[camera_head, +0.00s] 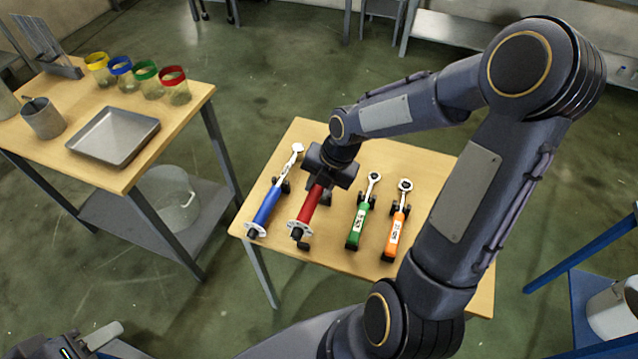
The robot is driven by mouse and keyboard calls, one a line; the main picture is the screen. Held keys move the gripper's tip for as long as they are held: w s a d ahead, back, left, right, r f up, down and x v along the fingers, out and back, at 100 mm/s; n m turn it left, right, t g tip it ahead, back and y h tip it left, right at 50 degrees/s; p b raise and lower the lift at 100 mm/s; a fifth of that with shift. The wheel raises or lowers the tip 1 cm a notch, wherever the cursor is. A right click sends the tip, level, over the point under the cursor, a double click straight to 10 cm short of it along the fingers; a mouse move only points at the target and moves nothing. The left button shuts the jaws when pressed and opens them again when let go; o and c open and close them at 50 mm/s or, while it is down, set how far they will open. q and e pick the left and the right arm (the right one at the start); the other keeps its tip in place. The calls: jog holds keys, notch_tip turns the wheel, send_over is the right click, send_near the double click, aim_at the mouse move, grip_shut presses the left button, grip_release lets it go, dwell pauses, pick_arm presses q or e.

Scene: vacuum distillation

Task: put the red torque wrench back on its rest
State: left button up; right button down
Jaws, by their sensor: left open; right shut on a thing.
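The red torque wrench (310,207) lies over the small wooden table, between the blue wrench (268,204) and the green one. My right gripper (322,188) is above it, pointing down, and shut on it. The wrench's far end is hidden under the gripper and arm. A black rest shows partly beside the gripper; I cannot tell whether the wrench touches it. My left gripper (92,342) shows at the bottom left edge, open and away from the wrenches, only partly in view.
A green wrench (361,218) and an orange wrench (397,226) lie to the right on the small table (300,135). A second table at left holds a metal tray (115,136) and several colour-rimmed jars. A blue stand (580,290) is at right.

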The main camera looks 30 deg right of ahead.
jog(key=shift+f+b, duration=1.7)
jog(key=shift+f, duration=0.65)
jog(key=shift+f+b, duration=1.05)
jog(key=shift+f, duration=0.5)
jog(key=c, duration=1)
grip_release()
jog(key=shift+c, duration=0.2)
jog(key=shift+s, duration=0.1)
jog(key=p+v, duration=0.1)
jog(key=v, duration=0.6)
jog(key=s+a+r+m+t, duration=0.1)
jog(key=s+a+r+m, duration=0.1)
jog(key=s+m, duration=0.3)
jog(key=s+a+r+m+t+p, duration=0.1)
jog(key=s+r+m, duration=0.4)
jog(key=m, duration=0.8)
jog(key=s+a+r+m+t+y, duration=0.1)
jog(key=s+r+m, duration=0.3)
jog(key=m, duration=0.5)
jog(key=shift+s+a+m+t+p, duration=0.3)
jog(key=shift+s+a+m, duration=0.1)
jog(key=shift+s+a, duration=0.4)
